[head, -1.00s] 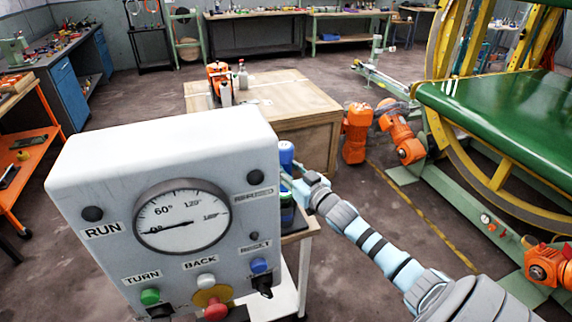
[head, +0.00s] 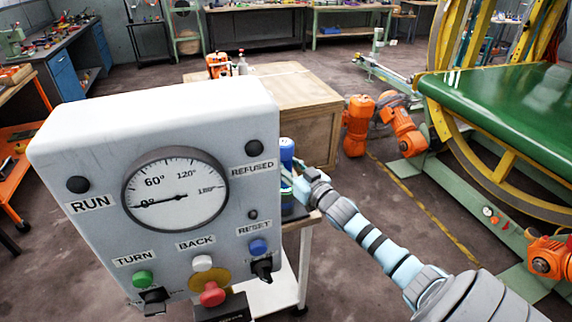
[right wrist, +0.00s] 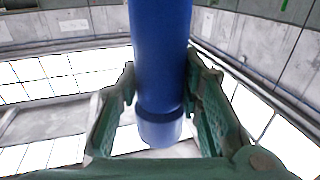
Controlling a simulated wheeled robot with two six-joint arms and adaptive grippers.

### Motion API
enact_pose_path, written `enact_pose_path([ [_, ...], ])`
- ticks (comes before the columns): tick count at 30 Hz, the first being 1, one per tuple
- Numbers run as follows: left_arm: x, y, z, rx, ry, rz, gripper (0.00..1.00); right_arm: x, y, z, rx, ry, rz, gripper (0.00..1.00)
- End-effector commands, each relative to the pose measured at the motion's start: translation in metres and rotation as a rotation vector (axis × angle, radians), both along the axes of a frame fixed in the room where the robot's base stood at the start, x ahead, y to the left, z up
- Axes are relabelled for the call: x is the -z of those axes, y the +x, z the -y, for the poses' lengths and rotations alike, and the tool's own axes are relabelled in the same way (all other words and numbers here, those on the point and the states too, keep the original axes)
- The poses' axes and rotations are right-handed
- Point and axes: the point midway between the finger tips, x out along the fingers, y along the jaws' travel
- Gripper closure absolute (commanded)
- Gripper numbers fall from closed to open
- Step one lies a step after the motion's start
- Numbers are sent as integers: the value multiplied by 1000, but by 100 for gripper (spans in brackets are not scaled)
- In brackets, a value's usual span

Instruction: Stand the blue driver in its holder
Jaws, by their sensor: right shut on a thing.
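The blue driver (head: 287,150) stands roughly upright just behind the right edge of the grey control box in the head view. My right gripper (head: 289,180) is shut on it from the right. In the right wrist view the blue driver (right wrist: 160,60) runs down between the two green fingers of my right gripper (right wrist: 163,85). The driver's lower part is mostly hidden by the fingers and the control box. A dark piece shows below the gripper, but I cannot tell whether it is the holder or whether the driver touches it. My left gripper is not in view.
The grey control box (head: 100,125), with a dial (head: 175,190) and several buttons, fills the left foreground and blocks the view behind it. A wooden crate (head: 310,130) stands behind. A pale cart (head: 285,285) is below. A green conveyor (head: 510,110) is at the right.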

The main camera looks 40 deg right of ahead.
Motion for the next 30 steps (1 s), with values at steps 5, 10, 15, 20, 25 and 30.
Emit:
enact_pose_path([
  [5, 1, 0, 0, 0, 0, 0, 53, 0, 0, 0, -2, 0, 4, 61],
  [10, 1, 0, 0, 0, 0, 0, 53, 0, 0, 0, -1, 0, 2, 44],
  [15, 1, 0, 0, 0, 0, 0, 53, 1, 0, 0, -1, 0, 1, 44],
  [20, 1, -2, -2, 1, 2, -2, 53, -7, 0, 0, -2, -2, 0, 44],
  [25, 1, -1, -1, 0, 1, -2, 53, -48, 0, 0, -2, -4, 4, 44],
  [30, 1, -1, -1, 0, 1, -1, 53, -86, 0, 0, -1, -2, 4, 44],
])
